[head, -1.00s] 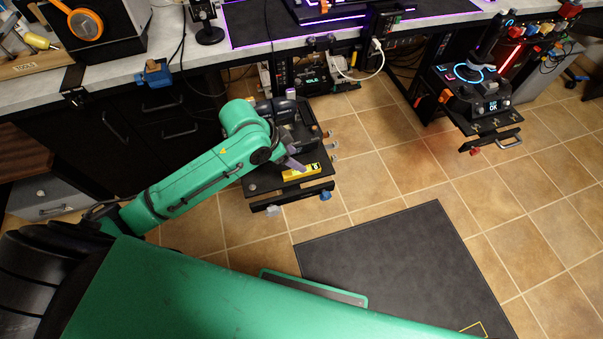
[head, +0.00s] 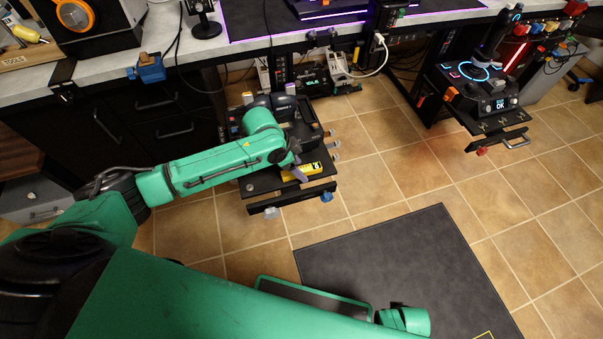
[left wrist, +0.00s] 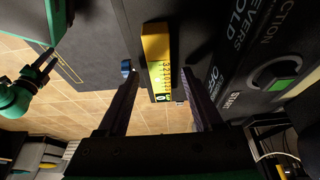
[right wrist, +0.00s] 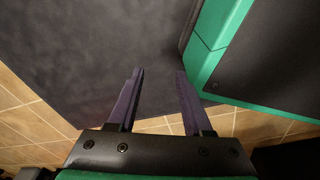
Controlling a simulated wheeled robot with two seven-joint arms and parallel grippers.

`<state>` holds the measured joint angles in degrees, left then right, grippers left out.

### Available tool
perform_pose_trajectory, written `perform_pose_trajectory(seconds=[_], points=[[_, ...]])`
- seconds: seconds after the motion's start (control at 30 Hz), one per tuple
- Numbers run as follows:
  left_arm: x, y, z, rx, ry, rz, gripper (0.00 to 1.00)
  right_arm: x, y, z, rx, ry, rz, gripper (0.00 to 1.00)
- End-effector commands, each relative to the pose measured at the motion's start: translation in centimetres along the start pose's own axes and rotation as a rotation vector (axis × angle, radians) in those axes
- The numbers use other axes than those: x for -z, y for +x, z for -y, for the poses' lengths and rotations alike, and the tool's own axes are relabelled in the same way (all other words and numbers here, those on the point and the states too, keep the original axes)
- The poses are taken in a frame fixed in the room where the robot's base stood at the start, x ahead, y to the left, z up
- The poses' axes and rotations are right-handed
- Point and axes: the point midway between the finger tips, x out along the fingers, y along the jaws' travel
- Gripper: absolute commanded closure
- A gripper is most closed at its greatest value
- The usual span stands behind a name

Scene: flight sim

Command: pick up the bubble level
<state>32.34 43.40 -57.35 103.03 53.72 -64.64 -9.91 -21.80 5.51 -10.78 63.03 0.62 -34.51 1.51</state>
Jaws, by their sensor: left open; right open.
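The bubble level (head: 303,172) is a yellow bar with dark markings. It lies on the black pull-out tray (head: 262,206) under the desk. In the left wrist view the yellow bar (left wrist: 158,60) shows just beyond and between my left fingers. My left gripper (head: 297,168) is at the tray beside the level, and the arm partly covers it from the head. In its own wrist view the left gripper (left wrist: 162,88) is open, with nothing clamped. My right gripper (right wrist: 160,75) is open and empty above the dark floor mat.
A dark device (head: 300,125) with knobs stands on the tray behind the level. A black throttle-like unit (head: 488,95) sits on another tray at the right. A dark mat (head: 400,260) lies on the tiled floor. The desk edge (head: 220,52) runs above.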

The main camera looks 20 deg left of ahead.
Motion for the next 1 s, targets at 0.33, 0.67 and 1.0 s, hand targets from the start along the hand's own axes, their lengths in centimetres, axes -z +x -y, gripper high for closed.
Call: perform_pose_trajectory(seconds=[0.33, 0.67, 1.0], points=[[0.1, 0.6, 0.0, 0.002, 0.0, -0.001, 0.67, 0.3, -0.2, 0.0, 0.0, 0.002, 0.0, 0.5], [0.0, 0.6, 0.0, 0.002, 0.0, -0.001, 1.0, 0.3, -0.1, 0.0, 0.0, 0.002, -0.001, 0.5], [1.8, -3.6, 0.1, 0.004, 0.002, -0.005, 1.0, -1.8, 0.0, -0.1, -0.002, -0.007, 0.008, 0.5]])
